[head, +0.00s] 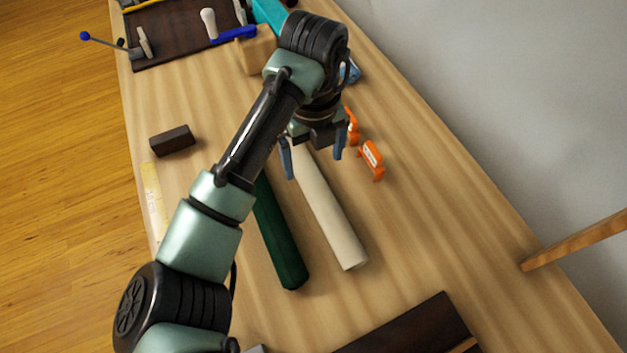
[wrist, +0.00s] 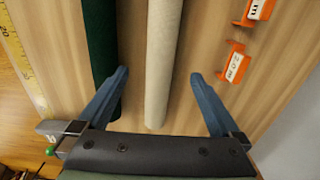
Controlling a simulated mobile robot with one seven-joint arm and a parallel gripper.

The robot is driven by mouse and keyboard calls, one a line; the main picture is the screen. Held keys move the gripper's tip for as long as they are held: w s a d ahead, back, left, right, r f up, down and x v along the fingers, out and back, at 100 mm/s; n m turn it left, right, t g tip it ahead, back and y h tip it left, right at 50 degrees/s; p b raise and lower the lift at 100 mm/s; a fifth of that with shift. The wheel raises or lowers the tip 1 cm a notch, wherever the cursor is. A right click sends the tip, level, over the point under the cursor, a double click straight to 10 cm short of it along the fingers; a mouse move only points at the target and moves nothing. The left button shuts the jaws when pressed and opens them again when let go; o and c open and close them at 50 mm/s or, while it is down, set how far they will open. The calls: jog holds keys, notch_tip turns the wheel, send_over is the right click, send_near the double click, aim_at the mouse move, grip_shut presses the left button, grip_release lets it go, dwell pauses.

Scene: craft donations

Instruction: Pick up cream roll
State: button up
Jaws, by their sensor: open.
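The cream roll (head: 330,211) lies on the wooden table, beside and to the right of a dark green roll (head: 279,235). My gripper (head: 312,165) is open over the far end of the cream roll, with one blue finger on each side of it. In the wrist view the cream roll (wrist: 162,60) runs between the open fingers, nearer the middle. The left finger overlaps the green roll (wrist: 101,45) in that view. I cannot tell how high the fingertips are above the table. My arm hides part of the green roll and the far end of the cream roll.
Orange labelled holders (head: 371,160) stand right of the cream roll. A dark block (head: 172,140) and a yellow ruler (head: 155,200) lie to the left. A dark tray with tools (head: 160,50) is at the back, and a dark object (head: 415,330) is at the front. A grey wall borders the right.

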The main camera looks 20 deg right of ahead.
aim_at(314, 178)
notch_tip(314, 178, down, 8)
jog(key=shift+d+f, duration=0.1)
grip_shut()
dwell(0.8)
